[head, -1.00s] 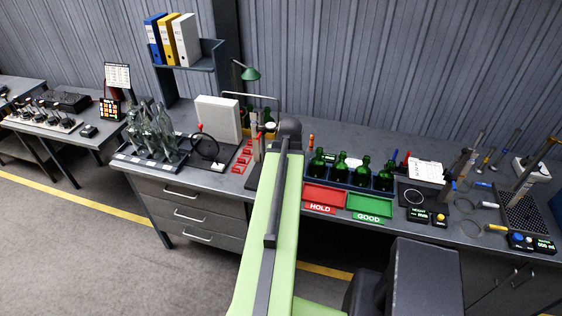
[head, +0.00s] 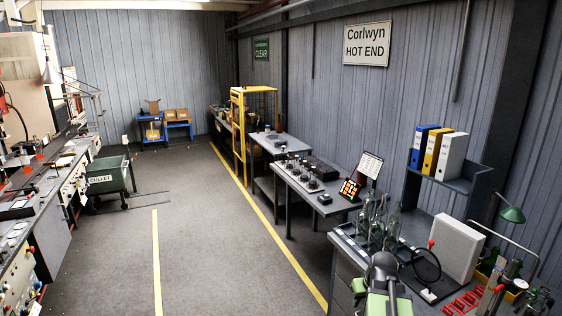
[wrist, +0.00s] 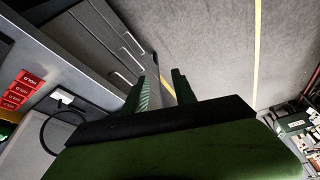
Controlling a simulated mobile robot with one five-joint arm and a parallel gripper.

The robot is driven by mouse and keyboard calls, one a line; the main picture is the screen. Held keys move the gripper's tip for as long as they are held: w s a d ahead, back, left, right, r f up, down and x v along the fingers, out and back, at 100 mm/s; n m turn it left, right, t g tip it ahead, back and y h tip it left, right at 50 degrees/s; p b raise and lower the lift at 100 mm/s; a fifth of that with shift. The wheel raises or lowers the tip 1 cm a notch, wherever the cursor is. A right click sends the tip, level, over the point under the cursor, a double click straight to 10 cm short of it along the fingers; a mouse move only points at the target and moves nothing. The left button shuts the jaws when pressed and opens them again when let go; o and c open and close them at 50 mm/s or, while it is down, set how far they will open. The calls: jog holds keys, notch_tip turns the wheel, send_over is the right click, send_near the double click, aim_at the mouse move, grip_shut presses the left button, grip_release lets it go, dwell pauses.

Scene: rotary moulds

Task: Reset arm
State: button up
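My gripper (wrist: 164,84) shows in the wrist view with its two green fingers apart and nothing between them. Grey drawers with handles (wrist: 132,42) and the floor (wrist: 205,50) lie beyond the fingertips. In the head view my green and dark arm (head: 382,285) reaches up from the bottom edge, in front of the inspection bench. The fingers cannot be made out in the head view.
Glassware (head: 378,222), a ring magnifier (head: 426,265) and a white panel (head: 456,248) stand on the bench near my arm. Red HOLD tags (wrist: 22,88) lie at left in the wrist view. The aisle (head: 200,235) is clear; a green cullet cart (head: 108,178) stands left.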

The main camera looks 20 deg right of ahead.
jog(key=w+a+f+n+y+b, duration=0.1)
jog(key=w+a+f, duration=0.15)
jog(key=a, duration=0.55)
jog(key=w+a+f+n+b, duration=0.1)
jog(key=w+a+n, duration=0.15)
jog(key=a, duration=0.45)
jog(key=s+a+f+g+b, duration=0.1)
jog(key=s+a+f+g, duration=0.1)
jog(key=a, duration=0.7)
jog(key=s+a+f+g+b, duration=0.1)
jog(key=a+f+b, duration=0.1)
jog(key=a, duration=0.8)
jog(key=shift+s+a+g, duration=0.3)
jog(key=shift+s+g, duration=0.05)
jog(key=shift+g, duration=0.05)
jog(key=shift+f, duration=0.1)
